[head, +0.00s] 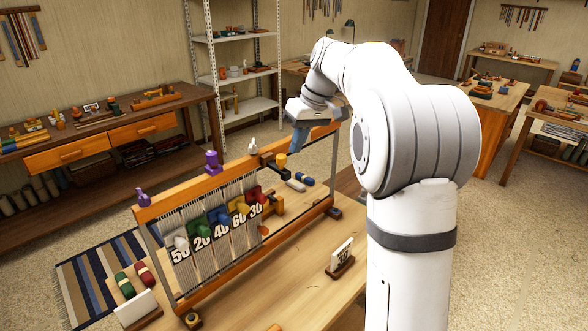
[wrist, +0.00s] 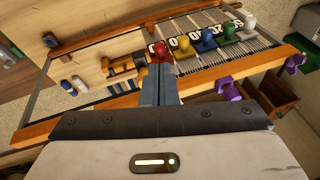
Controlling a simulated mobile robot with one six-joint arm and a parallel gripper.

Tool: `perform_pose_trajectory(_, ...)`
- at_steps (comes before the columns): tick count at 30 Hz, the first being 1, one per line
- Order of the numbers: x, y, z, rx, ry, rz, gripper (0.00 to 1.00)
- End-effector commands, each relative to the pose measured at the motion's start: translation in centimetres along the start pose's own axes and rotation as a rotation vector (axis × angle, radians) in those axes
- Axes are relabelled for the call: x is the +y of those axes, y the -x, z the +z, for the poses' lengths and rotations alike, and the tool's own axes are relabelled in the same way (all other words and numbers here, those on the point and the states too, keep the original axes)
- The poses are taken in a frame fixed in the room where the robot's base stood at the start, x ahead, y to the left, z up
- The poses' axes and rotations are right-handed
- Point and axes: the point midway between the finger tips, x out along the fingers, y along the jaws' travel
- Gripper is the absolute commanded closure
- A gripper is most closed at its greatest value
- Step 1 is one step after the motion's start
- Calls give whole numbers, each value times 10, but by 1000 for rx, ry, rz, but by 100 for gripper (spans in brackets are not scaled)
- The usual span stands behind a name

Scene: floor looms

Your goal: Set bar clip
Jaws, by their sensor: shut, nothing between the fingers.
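The loom's orange top bar (head: 190,190) runs across an upright frame. A purple clip (head: 212,163) sits on the bar near its middle, and another purple clip (head: 140,197) is at its left end. My gripper (head: 297,148) is shut and empty, above the right part of the loom. In the wrist view its blue-grey fingers (wrist: 160,72) reach past the bar (wrist: 90,115), with the red knob (wrist: 160,49) just beyond the tips. The purple clip (wrist: 228,88) is right of the fingers.
Coloured knobs with number plates, such as the green one (head: 200,228), line the threads. A number card (head: 341,256) stands on the loom table (head: 290,285).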

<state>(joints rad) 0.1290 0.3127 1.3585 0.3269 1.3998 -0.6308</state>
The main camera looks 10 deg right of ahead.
Motion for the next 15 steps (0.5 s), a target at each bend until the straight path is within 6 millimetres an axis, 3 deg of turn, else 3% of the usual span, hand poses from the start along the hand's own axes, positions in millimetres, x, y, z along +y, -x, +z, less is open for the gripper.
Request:
perform_pose_trajectory(1,-3,-30,10,-6,-84,-94,100)
perform_pose_trajectory(6,-30,-96,29,-18,-430,-459,100)
perform_pose_trajectory(11,-44,-134,38,-38,-776,-796,100)
perform_pose_trajectory(15,-42,-156,42,-57,-1080,-1089,100)
